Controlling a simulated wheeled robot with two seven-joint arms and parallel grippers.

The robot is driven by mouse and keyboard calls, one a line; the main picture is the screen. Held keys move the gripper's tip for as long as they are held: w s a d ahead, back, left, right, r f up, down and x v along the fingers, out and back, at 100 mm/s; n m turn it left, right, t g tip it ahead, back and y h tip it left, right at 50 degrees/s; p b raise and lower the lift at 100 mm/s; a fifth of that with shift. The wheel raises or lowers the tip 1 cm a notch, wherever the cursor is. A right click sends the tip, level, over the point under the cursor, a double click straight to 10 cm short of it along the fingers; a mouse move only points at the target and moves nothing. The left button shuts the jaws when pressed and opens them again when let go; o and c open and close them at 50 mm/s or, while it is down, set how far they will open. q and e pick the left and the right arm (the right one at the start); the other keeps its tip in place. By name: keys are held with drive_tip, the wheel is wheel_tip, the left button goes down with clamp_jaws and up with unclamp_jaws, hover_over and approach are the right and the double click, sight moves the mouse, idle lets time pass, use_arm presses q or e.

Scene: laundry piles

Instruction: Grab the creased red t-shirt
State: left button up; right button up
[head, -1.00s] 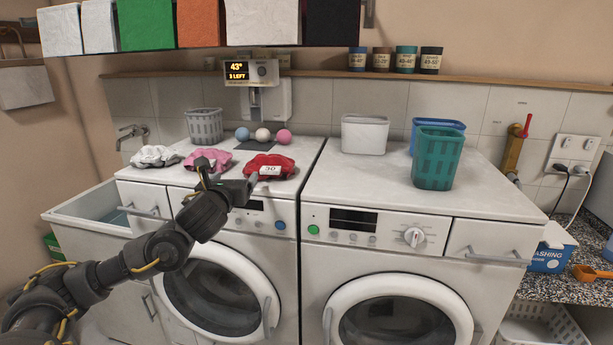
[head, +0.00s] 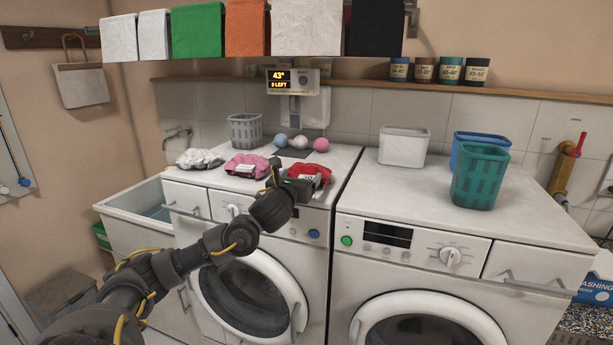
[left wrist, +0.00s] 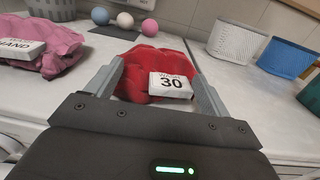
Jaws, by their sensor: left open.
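The creased red t-shirt (head: 312,172) lies crumpled on top of the left washing machine, near its right edge, partly hidden by my left gripper (head: 289,187) in the head view. In the left wrist view the red t-shirt (left wrist: 150,62) carries a white tag (left wrist: 171,86) reading 30. My left gripper (left wrist: 154,54) is open there, with one finger on each side of the shirt. I cannot tell whether the fingers touch the cloth. My right gripper is not in view.
A pink garment (head: 246,165) and a white garment (head: 200,159) lie left of the shirt. Three balls (head: 300,142) and a grey basket (head: 245,131) stand behind. White (head: 403,147), blue (head: 462,140) and teal (head: 480,177) baskets stand on the right machine, whose front top is clear.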

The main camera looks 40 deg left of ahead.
sight(305, 167)
use_arm(q)
drive_tip(key=p+x, duration=0.1)
drive_tip(key=x, duration=0.3)
drive_tip(key=shift+w+r, duration=0.1)
drive_tip(key=shift+w+a+p, duration=0.1)
drive_tip(key=shift+w+p, duration=0.2)
drive_tip(key=c, duration=1.1)
drive_tip(key=shift+c, duration=0.2)
drive_tip(key=shift+r, duration=0.55)
drive_tip(key=s+a+r+b, duration=0.2)
drive_tip(key=s+a+r, duration=0.6)
drive_tip(key=s+r, duration=0.3)
drive_tip(key=shift+s+r, duration=0.2)
drive_tip(key=shift+r, duration=0.15)
